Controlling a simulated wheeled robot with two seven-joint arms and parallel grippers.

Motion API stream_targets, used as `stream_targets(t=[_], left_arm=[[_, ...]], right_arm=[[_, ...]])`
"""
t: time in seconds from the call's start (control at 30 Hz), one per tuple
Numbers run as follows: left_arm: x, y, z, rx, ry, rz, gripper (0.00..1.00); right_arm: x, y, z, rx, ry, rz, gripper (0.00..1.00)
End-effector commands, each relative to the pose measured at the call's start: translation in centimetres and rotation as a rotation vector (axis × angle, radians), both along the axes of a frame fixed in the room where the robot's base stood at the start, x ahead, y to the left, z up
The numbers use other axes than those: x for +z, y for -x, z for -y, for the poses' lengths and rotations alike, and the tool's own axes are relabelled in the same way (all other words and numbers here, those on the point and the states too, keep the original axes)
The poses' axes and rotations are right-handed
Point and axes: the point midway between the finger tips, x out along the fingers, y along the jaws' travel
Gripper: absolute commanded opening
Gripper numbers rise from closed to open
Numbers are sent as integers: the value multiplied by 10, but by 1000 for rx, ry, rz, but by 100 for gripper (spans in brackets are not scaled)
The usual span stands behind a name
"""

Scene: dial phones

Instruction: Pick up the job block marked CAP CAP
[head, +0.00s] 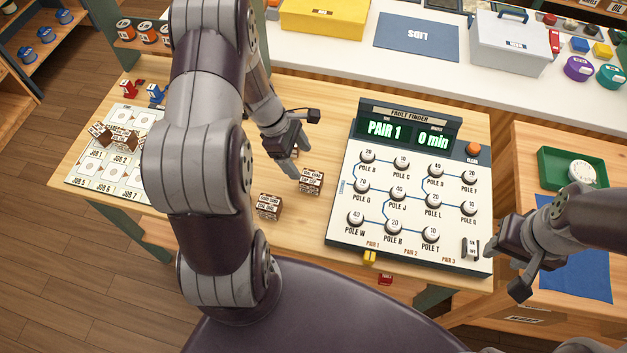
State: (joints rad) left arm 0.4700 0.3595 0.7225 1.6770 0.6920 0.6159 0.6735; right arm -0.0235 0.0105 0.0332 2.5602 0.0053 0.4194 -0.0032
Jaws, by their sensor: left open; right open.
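Brown job blocks with white printed labels stand on the wooden table. One block (311,181) is just below my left gripper, and another block (269,206) is lower left of it. A bit of brown block shows behind the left fingers, mostly hidden. More blocks (100,132) sit on the job card at left, partly hidden by my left arm. The labels are too small to read surely, so I cannot tell which is CAP CAP. My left gripper (304,144) is open above the table. My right gripper (502,262) is open by the panel's lower right corner.
The fault finder panel (408,200) with several pole knobs fills the table's right half, its display reading PAIR 1. A job card (88,184) lies at left. A yellow block (369,258) and a red block (386,280) are at the front edge. A green tray (556,156) stands right.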

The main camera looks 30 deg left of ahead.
Motion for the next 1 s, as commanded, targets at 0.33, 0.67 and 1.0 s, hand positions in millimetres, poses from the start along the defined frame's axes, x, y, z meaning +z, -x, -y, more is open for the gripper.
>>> stream_targets(t=[0.33,0.67,1.0], left_arm=[[-50,-1,21,-3,-1,-2,77],[-80,-3,31,-3,-2,2,77],[-79,-3,31,-4,-2,1,20]], right_arm=[[4,0,0,0,0,0,43],[4,0,0,0,0,0,43],[4,0,0,0,0,0,43]])
